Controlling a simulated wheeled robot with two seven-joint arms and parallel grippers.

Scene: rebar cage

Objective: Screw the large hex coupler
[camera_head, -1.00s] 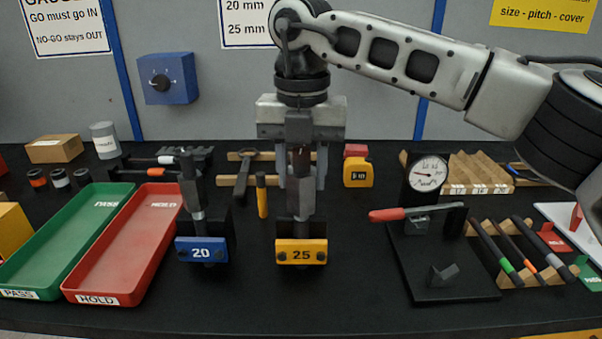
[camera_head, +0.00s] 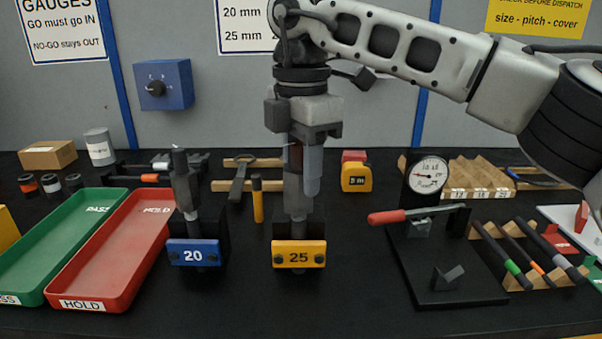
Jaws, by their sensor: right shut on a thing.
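The large hex coupler (camera_head: 296,206) is a grey metal piece standing upright at the yellow-fronted stand marked 25 (camera_head: 299,254). My right gripper (camera_head: 304,172) points straight down over this stand, shut on the coupler's upper part. The fingers, seen turned nearly edge-on, hide much of the coupler and any bar end inside it. A smaller coupler (camera_head: 186,197) stands upright on a dark bar at the blue-fronted stand marked 20 (camera_head: 194,252), left of the gripper and apart from it. My left gripper is out of view.
The green PASS tray (camera_head: 32,282) and red HOLD tray (camera_head: 107,277) lie empty at left. A dial gauge (camera_head: 429,175) and red-handled clamp (camera_head: 388,217) stand at right. A yellow tape measure (camera_head: 354,178) sits behind. Bare table lies between the 25 stand and the clamp base.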

